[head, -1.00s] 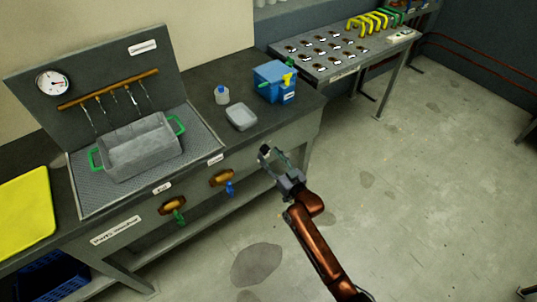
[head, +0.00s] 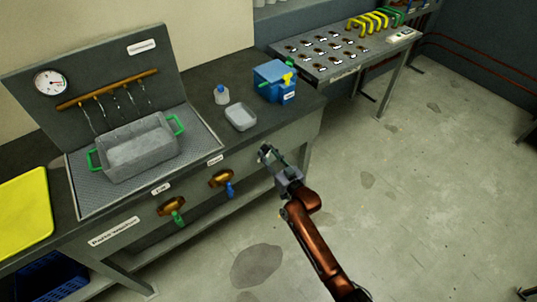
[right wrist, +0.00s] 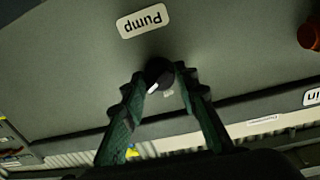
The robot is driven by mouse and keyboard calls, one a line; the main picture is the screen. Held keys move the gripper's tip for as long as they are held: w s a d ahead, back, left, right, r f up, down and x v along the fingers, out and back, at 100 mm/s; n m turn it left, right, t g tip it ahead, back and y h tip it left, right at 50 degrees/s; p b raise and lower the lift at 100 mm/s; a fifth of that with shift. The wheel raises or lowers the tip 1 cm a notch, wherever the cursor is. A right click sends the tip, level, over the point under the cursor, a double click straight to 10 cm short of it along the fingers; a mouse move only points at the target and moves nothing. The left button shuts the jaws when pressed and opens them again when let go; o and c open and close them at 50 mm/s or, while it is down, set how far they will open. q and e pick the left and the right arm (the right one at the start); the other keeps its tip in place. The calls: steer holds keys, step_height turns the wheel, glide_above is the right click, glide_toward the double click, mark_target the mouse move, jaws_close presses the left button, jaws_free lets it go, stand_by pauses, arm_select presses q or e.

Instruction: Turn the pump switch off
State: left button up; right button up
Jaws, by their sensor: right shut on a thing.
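The pump switch (right wrist: 158,73) is a round black knob with a white pointer mark, on the grey front panel in the right wrist view. The mark points down and left there. The "Pump" label (right wrist: 145,21) appears upside down above it. My right gripper (right wrist: 155,86) has its two green fingers closed on the knob from both sides. In the head view the right gripper (head: 266,152) is at the front panel of the wash bench and the knob cannot be made out there. Water streams (head: 113,108) run from the pipe into the grey basket. My left gripper is not in view.
Left of my right gripper, a blue-handled valve (head: 222,181) and a green-handled valve (head: 173,208) stick out from the bench front.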

steer(key=shift+c, duration=1.1)
